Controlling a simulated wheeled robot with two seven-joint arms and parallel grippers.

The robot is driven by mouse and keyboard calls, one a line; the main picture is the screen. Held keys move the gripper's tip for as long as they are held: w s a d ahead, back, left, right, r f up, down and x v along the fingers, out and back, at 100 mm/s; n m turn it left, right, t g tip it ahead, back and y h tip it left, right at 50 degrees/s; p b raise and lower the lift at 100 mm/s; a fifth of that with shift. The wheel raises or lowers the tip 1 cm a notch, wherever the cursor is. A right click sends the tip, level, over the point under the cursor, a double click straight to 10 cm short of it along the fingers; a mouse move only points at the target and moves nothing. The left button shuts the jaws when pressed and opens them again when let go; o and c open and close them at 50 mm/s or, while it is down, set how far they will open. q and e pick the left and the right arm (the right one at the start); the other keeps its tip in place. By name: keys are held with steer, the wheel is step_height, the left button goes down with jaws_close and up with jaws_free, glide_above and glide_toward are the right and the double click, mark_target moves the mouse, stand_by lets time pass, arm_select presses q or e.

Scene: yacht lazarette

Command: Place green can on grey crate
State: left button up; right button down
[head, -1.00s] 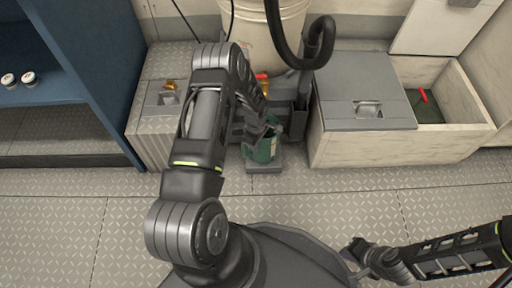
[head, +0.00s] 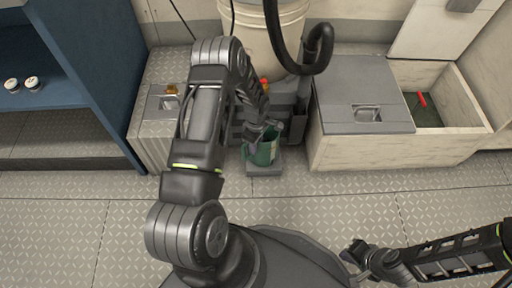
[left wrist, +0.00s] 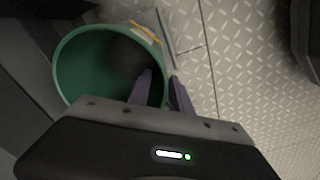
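The green can (head: 262,152) is open-topped and stands low at the centre of the head view, at or just above a small grey plate (head: 264,171) on the floor. My left gripper (head: 261,130) is at its rim. In the left wrist view, the green can (left wrist: 80,70) has one finger inside its mouth and one outside, with the wall between them. I cannot tell whether they press on it. A dark grey slotted structure (head: 299,124) stands behind the can; I cannot tell if this is the grey crate. My right gripper (head: 352,250) is low at right; its fingers are unclear.
A grey metal box (head: 150,142) with a yellow-brown item on top stands left of the can. A white bucket (head: 290,20) and black hose are behind. A pale locker with a grey lid (head: 350,80) is right. A blue shelf (head: 95,85) is far left. The front floor is clear.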

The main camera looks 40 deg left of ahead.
arm_select(q)
steer(key=shift+r+p, duration=0.45)
steer(key=shift+r, duration=1.35)
